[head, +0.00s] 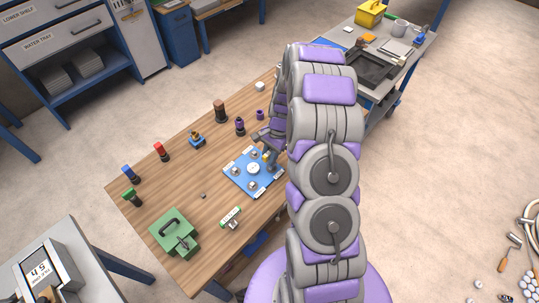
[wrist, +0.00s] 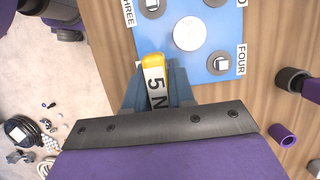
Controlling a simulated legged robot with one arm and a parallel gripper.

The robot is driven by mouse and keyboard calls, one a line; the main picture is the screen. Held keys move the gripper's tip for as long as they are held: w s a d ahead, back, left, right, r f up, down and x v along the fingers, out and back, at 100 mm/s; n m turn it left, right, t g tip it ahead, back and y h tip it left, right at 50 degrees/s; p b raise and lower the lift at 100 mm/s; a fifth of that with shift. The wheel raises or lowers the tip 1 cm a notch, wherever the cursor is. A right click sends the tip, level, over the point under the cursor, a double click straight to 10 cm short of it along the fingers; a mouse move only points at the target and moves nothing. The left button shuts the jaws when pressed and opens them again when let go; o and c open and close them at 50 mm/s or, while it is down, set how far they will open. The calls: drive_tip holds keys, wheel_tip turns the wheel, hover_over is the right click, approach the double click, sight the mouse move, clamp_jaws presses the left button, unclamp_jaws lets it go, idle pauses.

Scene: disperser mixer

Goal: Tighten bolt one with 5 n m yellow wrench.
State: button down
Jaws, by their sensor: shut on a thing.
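The yellow wrench (wrist: 153,62), marked "5 N" on its white side, is between the fingers of my gripper (wrist: 155,84), which is shut on it. It stands over the edge of the blue plate (wrist: 190,76). In the head view my gripper (head: 270,152) is at the right side of the blue plate (head: 241,180), partly behind my arm. The wrist view shows plate labels reading THREE and FOUR, with a bolt (wrist: 219,63) by FOUR and a white round disc (wrist: 189,33) in the middle. Bolt one cannot be made out; the wrench's lower end is hidden.
The wooden table (head: 185,190) holds a green box (head: 174,236), a red-topped tool (head: 161,151), blue- and green-topped tools, and purple sockets (head: 240,126) behind the plate. A grey cart (head: 405,61) stands at the back right. Bare wood surrounds much of the plate.

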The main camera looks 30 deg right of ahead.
drive_tip(key=shift+f, duration=0.9)
drive_tip(key=c, duration=0.9)
unclamp_jaws()
drive_tip(key=shift+r, duration=0.1)
drive_tip(key=p+v, duration=0.2)
drive_tip(key=v, duration=1.5)
drive_tip(key=shift+w, duration=0.1)
drive_tip(key=shift+c, duration=0.2)
